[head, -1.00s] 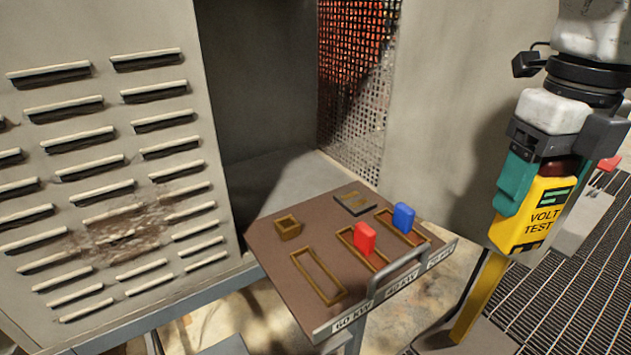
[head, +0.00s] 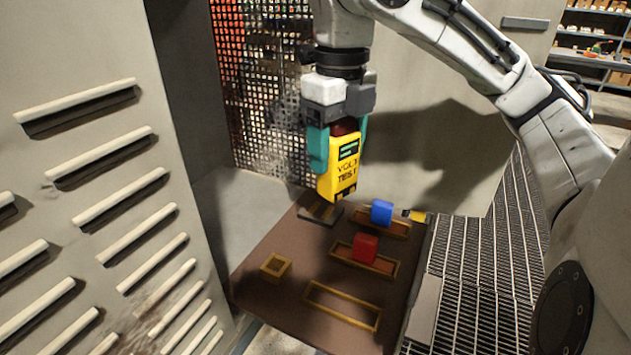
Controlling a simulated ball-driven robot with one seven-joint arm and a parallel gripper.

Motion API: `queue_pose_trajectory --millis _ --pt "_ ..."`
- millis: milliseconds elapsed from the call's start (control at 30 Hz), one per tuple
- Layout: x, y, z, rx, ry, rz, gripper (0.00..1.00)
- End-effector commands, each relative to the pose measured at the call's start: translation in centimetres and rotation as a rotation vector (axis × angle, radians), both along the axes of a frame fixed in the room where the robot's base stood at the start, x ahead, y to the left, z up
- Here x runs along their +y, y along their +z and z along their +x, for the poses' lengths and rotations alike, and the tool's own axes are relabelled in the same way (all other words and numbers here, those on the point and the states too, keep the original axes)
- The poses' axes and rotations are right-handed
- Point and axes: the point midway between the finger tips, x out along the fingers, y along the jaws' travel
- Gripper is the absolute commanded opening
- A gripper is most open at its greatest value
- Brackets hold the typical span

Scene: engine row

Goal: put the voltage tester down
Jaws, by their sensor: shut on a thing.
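The yellow voltage tester (head: 343,180) is upright in my gripper (head: 335,143), whose teal fingers are shut on its upper part. It is over the back part of the brown board. A dark flat holder (head: 320,214) lies on the board just below and left of the tester's lower end, which partly covers it. I cannot tell whether the tester touches the board or hangs a little above it.
The brown board (head: 300,300) carries a blue block (head: 381,212) and a red block (head: 365,248) in brass frames. An empty long frame (head: 343,305) and a small square box (head: 275,266) are nearer. A louvred cabinet (head: 60,150) stands left, mesh (head: 255,90) behind.

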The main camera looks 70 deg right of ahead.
Motion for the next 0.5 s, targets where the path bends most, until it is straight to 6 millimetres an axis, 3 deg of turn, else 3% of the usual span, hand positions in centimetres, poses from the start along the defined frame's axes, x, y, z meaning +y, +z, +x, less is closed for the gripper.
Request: queue_pose_trajectory --millis 200,500 --pt "-3.7 -2.5 2.8 0.001 -0.001 0.005 0.2" --pt "-6.4 -6.4 4.7 -0.001 0.002 0.0 0.2"
